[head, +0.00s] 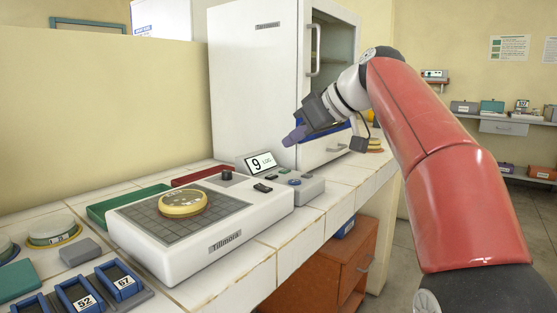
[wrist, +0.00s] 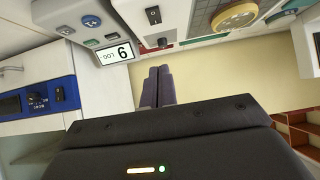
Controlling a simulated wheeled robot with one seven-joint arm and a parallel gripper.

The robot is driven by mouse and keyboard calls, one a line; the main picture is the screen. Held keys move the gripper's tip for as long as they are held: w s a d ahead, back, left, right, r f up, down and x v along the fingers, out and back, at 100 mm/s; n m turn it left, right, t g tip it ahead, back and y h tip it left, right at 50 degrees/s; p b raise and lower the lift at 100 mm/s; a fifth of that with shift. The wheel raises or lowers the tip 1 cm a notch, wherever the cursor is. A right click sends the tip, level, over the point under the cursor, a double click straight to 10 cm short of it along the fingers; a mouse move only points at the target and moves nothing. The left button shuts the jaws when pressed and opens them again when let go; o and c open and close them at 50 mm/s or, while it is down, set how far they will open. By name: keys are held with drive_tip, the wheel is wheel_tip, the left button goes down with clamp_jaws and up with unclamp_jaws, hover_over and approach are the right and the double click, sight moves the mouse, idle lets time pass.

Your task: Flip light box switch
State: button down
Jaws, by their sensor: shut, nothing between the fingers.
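The white light box (head: 170,255), labelled Tillmora, lies on the tiled counter with a dark grid plate and a gold-lidded round dish (head: 183,203) on top. At its right end are a dark knob (head: 227,176) and a small black rocker switch (head: 263,188). The switch also shows in the wrist view (wrist: 153,15), at the top; whether it is on or off is too small to tell. My gripper (head: 290,140) is shut and empty, in the air above and beyond the switch end, apart from the box. Its closed fingers (wrist: 158,75) show in the wrist view.
A display reading 9 (head: 260,162) and a grey button box (head: 300,188) stand close to the switch end. A white incubator (head: 250,85) rises behind. Green (head: 115,208) and red (head: 203,176) trays lie behind the box. Blue numbered holders (head: 80,298) sit at front left.

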hover_over(265, 188)
drive_tip(key=d, duration=0.1)
drive_tip(key=f, duration=0.5)
drive_tip(key=shift+s+f, duration=0.15)
drive_tip(key=shift+s, duration=0.2)
drive_tip(key=f, duration=0.1)
drive_tip(key=f+b, duration=0.1)
drive_tip(key=shift+w+a+f, duration=0.3)
drive_tip(key=shift+a+f, duration=0.05)
drive_tip(key=shift+w+a+f, duration=0.1)
drive_tip(key=shift+f, duration=0.8)
drive_tip(key=shift+f+b, duration=0.25)
drive_tip(key=shift+b, duration=0.1)
drive_tip(key=shift+w, duration=0.1)
drive_tip(key=shift+a+r, duration=0.1)
drive_tip(key=shift+a, duration=0.1)
drive_tip(key=shift+w+a+r+p, duration=0.1)
drive_tip(key=shift+w+a+p, duration=0.4)
drive_tip(key=shift+p, duration=0.15)
